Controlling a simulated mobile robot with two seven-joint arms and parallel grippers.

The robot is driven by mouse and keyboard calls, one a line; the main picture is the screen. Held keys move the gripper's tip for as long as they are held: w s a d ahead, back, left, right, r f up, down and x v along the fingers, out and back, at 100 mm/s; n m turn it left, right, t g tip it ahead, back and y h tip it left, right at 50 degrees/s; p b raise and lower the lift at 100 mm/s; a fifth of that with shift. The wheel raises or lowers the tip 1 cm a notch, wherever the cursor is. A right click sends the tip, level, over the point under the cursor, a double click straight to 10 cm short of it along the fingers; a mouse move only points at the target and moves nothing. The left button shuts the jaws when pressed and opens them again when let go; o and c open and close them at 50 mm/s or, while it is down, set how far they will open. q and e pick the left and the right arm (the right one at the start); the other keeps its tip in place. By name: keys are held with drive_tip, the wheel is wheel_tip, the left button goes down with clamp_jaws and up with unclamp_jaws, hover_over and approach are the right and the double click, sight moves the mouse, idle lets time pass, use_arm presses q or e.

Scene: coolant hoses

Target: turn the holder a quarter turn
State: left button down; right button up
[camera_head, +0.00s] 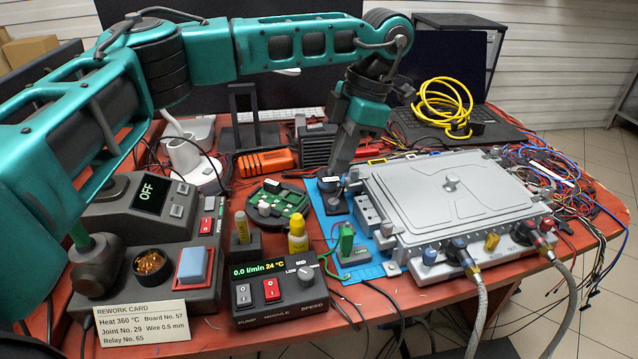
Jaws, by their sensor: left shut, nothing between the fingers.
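No part is plainly marked as the holder. A round dark stand with a green board (279,205) sits left of the blue mat (318,213); I cannot tell if it is the holder. A flat silver cold-plate box (440,192) lies on the mat, with a small knob on its lid and fittings along its front. Two grey braided coolant hoses (478,315) run from its front right toward the lower edge. My left gripper (335,180) is shut and empty, pointing down beside the box's far left corner, near a small dark block (331,193). My right gripper is not in view.
A pump module (277,294) reading 0.0 l/min and 24 °C stands at the front, with a soldering station (150,235) to its left. An orange tool (264,162) lies behind the green board. Tangled wires (560,180) and a laptop (480,125) crowd the right and back.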

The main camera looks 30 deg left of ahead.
use_arm(q)
drive_tip(key=a+n, duration=0.1)
drive_tip(key=n, duration=0.1)
hover_over(301, 210)
drive_tip(key=d, duration=0.4)
drive_tip(key=shift+h, duration=0.3)
drive_tip(key=f, duration=0.4)
drive_tip(key=f+b, duration=0.1)
drive_tip(key=f, duration=0.3)
drive_tip(key=shift+w+d+f, duration=0.15)
drive_tip(key=shift+w+f, duration=0.05)
drive_tip(key=shift+f, duration=0.2)
drive_tip(key=shift+s+a+f, duration=0.35)
drive_tip(key=shift+s+a, duration=0.05)
drive_tip(key=shift+s, duration=0.15)
drive_tip(key=shift+s+a+f, duration=0.3)
drive_tip(key=shift+s+a, duration=0.05)
drive_tip(key=shift+s, duration=0.2)
drive_tip(key=shift+s+a+f, duration=0.15)
drive_tip(key=shift+s+a, duration=0.2)
drive_tip(key=shift+s, duration=0.3)
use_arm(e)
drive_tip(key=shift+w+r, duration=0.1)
